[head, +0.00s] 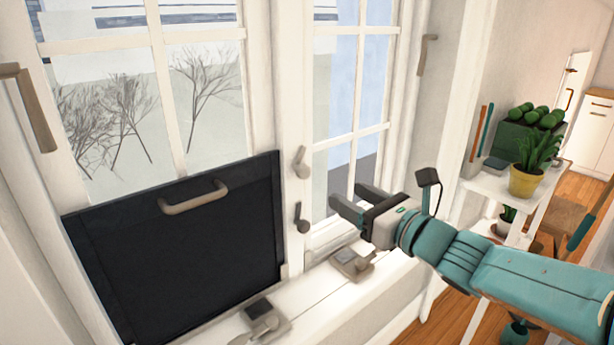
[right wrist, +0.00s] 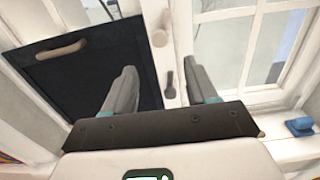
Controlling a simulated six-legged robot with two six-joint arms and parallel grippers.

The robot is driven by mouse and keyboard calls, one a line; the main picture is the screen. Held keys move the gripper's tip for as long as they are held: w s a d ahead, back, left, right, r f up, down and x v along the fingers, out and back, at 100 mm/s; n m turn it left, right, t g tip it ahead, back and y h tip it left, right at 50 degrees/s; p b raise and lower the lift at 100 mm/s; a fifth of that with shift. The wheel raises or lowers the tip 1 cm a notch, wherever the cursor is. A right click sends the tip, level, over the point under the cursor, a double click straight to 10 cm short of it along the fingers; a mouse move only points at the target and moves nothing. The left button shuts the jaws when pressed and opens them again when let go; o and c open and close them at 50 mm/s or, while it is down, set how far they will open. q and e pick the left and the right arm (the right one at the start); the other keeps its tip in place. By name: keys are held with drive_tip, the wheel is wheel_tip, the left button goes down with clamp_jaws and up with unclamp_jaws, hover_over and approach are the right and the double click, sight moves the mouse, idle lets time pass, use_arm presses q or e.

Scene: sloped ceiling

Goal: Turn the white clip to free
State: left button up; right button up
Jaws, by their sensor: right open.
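The off-white clip (head: 301,162) is mounted on the white post between the window panes, its long part near upright. It also shows in the right wrist view (right wrist: 158,37). A dark clip (head: 301,217) sits just below it, also in the right wrist view (right wrist: 170,83). A black panel (head: 175,255) with a beige handle (head: 194,197) stands left of the post. My right gripper (head: 348,195) is open and empty, right of the clips and apart from them. In the right wrist view its fingers (right wrist: 162,70) point toward the post. My left gripper is out of view.
Two grey fittings lie on the white sill, one right (head: 352,263) and one front (head: 262,318). A blue object (right wrist: 300,127) lies at the right in the right wrist view. A shelf (head: 480,188) with plants stands to the right.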

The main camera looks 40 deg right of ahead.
sight(306, 173)
drive_tip(key=w, duration=0.4)
drive_tip(key=w+b, duration=0.1)
drive_tip(key=w, duration=0.3)
drive_tip(key=w+a, duration=0.1)
drive_tip(key=w, duration=0.3)
drive_tip(key=shift+w, duration=0.3)
drive_tip(key=c, duration=1)
